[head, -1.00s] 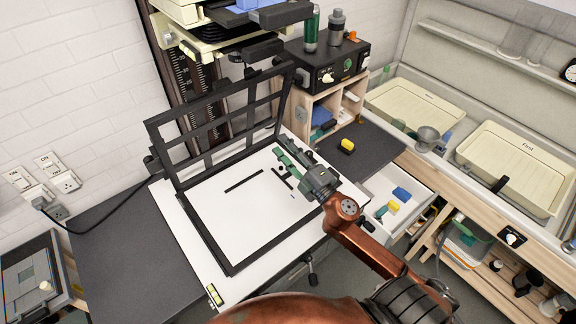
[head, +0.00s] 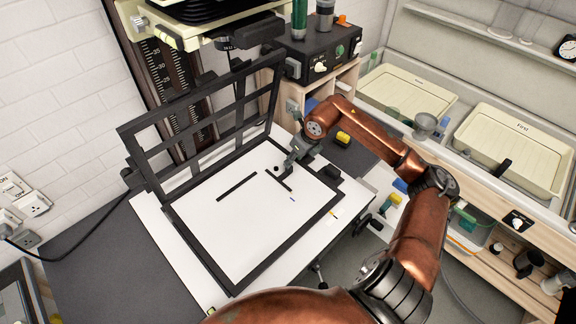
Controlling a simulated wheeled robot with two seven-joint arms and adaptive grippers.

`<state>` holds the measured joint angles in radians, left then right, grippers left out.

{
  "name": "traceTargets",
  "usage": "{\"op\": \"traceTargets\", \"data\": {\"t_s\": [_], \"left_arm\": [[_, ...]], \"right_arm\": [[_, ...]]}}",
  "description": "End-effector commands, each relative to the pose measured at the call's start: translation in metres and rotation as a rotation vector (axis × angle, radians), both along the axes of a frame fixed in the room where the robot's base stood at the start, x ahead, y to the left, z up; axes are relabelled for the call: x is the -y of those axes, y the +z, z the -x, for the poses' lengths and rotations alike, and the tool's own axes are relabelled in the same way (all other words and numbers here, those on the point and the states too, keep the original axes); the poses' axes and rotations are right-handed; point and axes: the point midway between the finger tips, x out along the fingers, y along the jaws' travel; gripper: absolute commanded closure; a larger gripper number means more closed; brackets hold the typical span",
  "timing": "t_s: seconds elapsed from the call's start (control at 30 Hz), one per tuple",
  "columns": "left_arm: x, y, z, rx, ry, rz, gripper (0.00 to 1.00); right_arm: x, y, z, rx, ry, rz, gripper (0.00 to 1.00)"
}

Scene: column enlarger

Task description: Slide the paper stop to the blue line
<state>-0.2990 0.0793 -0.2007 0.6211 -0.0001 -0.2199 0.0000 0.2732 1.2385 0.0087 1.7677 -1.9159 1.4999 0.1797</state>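The easel's white board (head: 250,230) lies under a raised black frame (head: 215,115). A long black bar (head: 237,187) lies left of centre on it. A shorter black bar (head: 285,185), with small dark round spots by its upper end, lies to the right and looks like the paper stop. A tiny blue line (head: 292,199) shows just below that bar's lower right end, apart from it. My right gripper (head: 288,170) points down at the short bar's upper end; contact and finger opening are too small to tell. My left gripper is out of view.
The enlarger column (head: 165,85) stands behind the frame. A black control box (head: 318,55) with bottles, a yellow object (head: 343,137) and cream trays (head: 405,95) lie to the right. A black block (head: 329,174) sits at the easel's right edge.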

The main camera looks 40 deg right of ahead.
Motion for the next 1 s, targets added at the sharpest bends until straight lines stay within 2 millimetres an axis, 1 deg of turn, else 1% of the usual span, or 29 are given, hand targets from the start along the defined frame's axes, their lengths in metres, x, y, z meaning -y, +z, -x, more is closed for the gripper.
{"op": "traceTargets", "data": {"t_s": [0.2, 0.4, 0.53, 0.77, 1.0], "left_arm": [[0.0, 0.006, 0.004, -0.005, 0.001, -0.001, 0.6], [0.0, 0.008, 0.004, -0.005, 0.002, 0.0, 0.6], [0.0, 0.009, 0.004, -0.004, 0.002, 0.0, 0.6], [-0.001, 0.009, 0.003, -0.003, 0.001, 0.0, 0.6], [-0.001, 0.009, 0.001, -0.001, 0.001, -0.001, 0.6]], "right_arm": [[-0.003, -0.032, -0.013, -0.001, 0.001, -0.007, 0.65], [-0.003, -0.054, -0.021, 0.001, 0.0, -0.006, 0.65], [-0.002, -0.06, -0.023, 0.002, 0.0, -0.005, 0.65], [-0.002, -0.061, -0.023, 0.001, 0.0, -0.005, 0.65], [-0.003, -0.061, -0.023, 0.002, 0.0, -0.005, 0.8]]}}
